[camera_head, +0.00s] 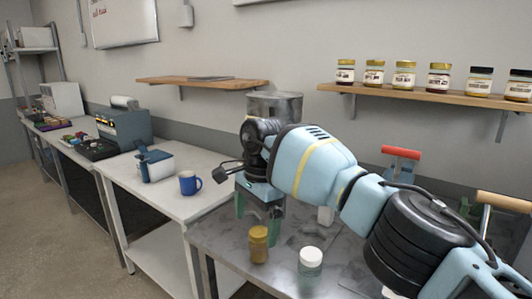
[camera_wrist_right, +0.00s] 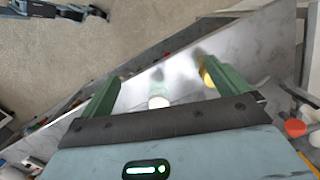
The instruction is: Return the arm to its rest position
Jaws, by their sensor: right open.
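My right arm (camera_head: 315,165) reaches in from the right in the head view, over the grey metal table (camera_head: 215,240). My right gripper (camera_head: 257,212) points down with its green fingers apart and nothing between them. In the right wrist view the open gripper (camera_wrist_right: 166,88) shows the same spread fingers with the tabletop beyond.
A yellow-brown jar (camera_head: 258,245) and a white-lidded jar (camera_head: 310,262) stand on the metal table near the gripper. A blue mug (camera_head: 189,183) stands on the white table (camera_head: 150,202). Several jars line the wall shelf (camera_head: 420,97) behind the arm.

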